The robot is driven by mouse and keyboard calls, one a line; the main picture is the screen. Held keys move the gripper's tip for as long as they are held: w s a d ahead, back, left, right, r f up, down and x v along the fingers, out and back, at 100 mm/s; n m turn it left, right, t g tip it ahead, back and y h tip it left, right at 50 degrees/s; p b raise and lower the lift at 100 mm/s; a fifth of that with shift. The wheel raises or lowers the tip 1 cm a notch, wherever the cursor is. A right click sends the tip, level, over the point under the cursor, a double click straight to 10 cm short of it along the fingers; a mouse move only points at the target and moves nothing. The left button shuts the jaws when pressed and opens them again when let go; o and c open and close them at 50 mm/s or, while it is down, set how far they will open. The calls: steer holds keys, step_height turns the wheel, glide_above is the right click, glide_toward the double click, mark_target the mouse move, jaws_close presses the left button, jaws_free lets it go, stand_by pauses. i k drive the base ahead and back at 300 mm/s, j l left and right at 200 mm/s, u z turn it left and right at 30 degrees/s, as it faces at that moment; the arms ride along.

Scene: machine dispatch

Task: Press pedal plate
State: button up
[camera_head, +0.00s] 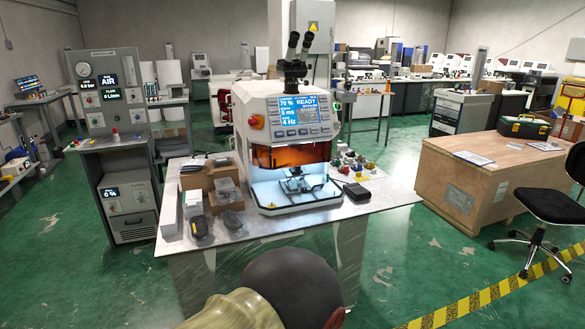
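I cannot make out a pedal plate for certain. A white bench machine (288,135) stands on the metal-topped table (265,233), with a lit screen reading READY and an eyepiece head on top. Its lit chamber holds a small dark fixture (302,182) behind an orange shield. A small flat black block (357,192) lies on the table right of the machine; I cannot tell what it is. The floor under the table is mostly hidden. My gripper's fingers are not in view.
A gas cabinet (109,120) stands at the left. A wooden crate (478,180) with a toolbox (523,127) is at the right, beside a black chair (550,205). Yellow-black tape (490,293) crosses the floor at lower right. Green floor between table and crate is clear.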

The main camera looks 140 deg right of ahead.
mark_target(357, 190)
steer(key=z, duration=5.35)
